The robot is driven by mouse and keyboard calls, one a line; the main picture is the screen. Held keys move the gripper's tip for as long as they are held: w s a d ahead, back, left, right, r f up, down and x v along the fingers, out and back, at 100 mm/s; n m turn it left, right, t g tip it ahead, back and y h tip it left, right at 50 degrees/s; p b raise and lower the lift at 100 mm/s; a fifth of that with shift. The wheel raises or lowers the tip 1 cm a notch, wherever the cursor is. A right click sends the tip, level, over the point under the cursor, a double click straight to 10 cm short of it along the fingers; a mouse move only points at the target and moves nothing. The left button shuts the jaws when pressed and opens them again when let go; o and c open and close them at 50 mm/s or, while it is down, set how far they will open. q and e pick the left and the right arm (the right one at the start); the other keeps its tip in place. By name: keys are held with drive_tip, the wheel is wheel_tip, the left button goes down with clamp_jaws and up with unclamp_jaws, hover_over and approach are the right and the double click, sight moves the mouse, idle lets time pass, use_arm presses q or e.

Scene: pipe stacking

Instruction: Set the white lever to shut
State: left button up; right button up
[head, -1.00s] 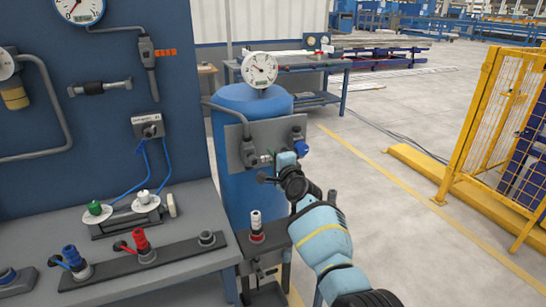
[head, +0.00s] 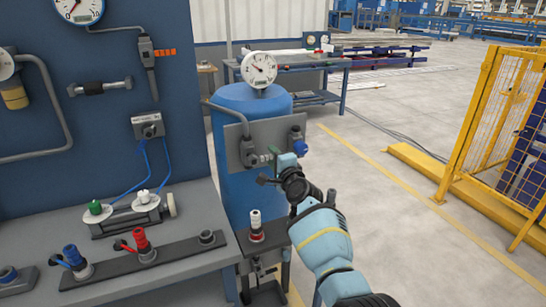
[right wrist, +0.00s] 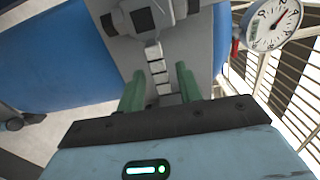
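A pale, segmented lever (right wrist: 158,70) shows in the right wrist view. It runs from a grey fitting (right wrist: 140,18) down between the green fingers of my right gripper (right wrist: 160,88). The fingers are spread, with a gap visible on each side of the lever. In the head view my right gripper (head: 272,155) is at the grey plate (head: 236,138) in front of the blue tank (head: 236,185), just right of the plate's left fitting (head: 248,152). There the gripper hides most of the lever, and its setting is hard to tell. My left gripper is not in view.
A fitting with a blue knob (head: 301,147) is close right of the gripper. A gauge (head: 259,70) tops the tank. A white-capped fitting (head: 255,220) stands below the gripper. The workbench (head: 205,200) is at left. Open floor lies right, before a yellow fence (head: 490,130).

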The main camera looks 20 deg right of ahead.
drive_tip(key=s+p, duration=0.2)
drive_tip(key=s, duration=0.5)
drive_tip(key=shift+d, duration=0.15)
idle(0.3)
